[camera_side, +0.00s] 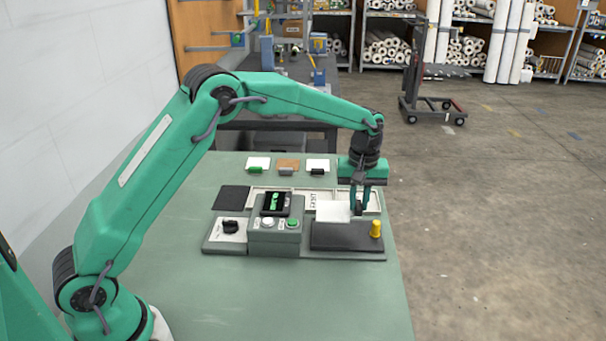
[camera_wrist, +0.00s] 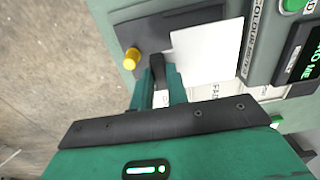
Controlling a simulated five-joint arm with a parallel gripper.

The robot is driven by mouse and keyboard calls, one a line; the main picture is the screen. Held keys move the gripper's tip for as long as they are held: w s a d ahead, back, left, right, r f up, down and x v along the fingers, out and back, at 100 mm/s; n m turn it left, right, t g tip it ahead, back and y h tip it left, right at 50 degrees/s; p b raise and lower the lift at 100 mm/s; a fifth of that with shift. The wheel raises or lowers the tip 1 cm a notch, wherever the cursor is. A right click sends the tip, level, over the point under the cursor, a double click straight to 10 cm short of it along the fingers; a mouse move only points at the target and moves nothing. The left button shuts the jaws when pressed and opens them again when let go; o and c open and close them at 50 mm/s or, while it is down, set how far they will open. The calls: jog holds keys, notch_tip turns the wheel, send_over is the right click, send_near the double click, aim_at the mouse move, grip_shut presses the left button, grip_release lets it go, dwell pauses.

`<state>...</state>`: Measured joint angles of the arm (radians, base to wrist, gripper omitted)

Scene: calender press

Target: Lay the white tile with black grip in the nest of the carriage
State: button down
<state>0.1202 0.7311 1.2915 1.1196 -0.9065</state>
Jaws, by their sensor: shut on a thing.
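My gripper (camera_side: 359,204) is shut on the black grip (camera_wrist: 156,68) of a white tile (camera_side: 332,211). The tile also shows in the wrist view (camera_wrist: 208,48), flat and sticking out to one side of my fingers (camera_wrist: 162,88). The carriage is a dark plate (camera_side: 345,238) with a yellow knob (camera_side: 376,228). It also shows in the wrist view (camera_wrist: 190,20). The tile's edge overlaps the back edge of the plate in both views. I cannot tell whether they touch. The nest is not clearly visible.
A second white tile with a dark grip (camera_side: 317,165) lies at the back, beside a brown tile (camera_side: 288,164) and a white tile with green grip (camera_side: 258,164). A grey control box (camera_side: 275,237) with buttons stands left of the carriage. The front table surface is clear.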

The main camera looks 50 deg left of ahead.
jog(key=shift+f, duration=0.15)
jog(key=shift+f, duration=1.85)
jog(key=shift+f, duration=1.35)
dwell(2.1)
jog(key=c, duration=0.7)
grip_release()
jog(key=shift+w+d+r, duration=0.1)
jog(key=shift+r, duration=0.8)
jog(key=shift+w+d+r, duration=0.1)
jog(key=shift+r, duration=0.8)
jog(key=shift+s+a+r, duration=0.1)
jog(key=shift+r, duration=0.75)
jog(key=shift+s+a+r, duration=0.1)
jog(key=shift+r, duration=0.75)
